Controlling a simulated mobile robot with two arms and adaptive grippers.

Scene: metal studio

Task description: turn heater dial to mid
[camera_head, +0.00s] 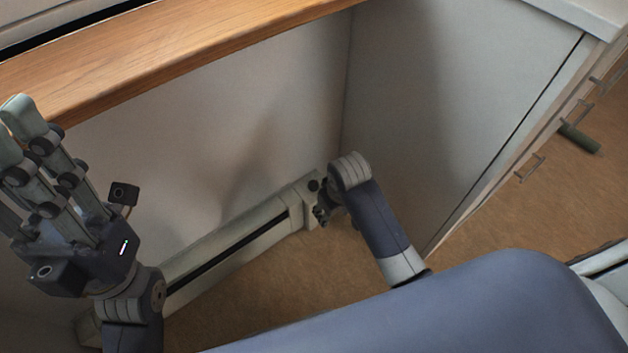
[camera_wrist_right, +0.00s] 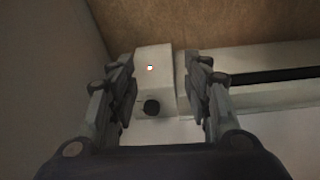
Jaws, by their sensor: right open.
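The heater (camera_head: 232,245) is a long, low, pale unit with a dark slot, set along the foot of the wall. Its dial (camera_head: 314,185) is a small dark knob at the far right end. My right gripper (camera_head: 320,214) is at that end of the heater. In the wrist view its open fingers (camera_wrist_right: 165,95) appear on either side of the dial, with nothing between them touching it. My left gripper (camera_head: 14,130) is raised at left, open and empty.
A wooden shelf or counter (camera_head: 165,60) runs above the heater. A pale cabinet side (camera_head: 430,110) closes the corner at right, with drawer handles (camera_head: 530,168) beyond it. The brown floor (camera_head: 300,290) in front of the heater is clear.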

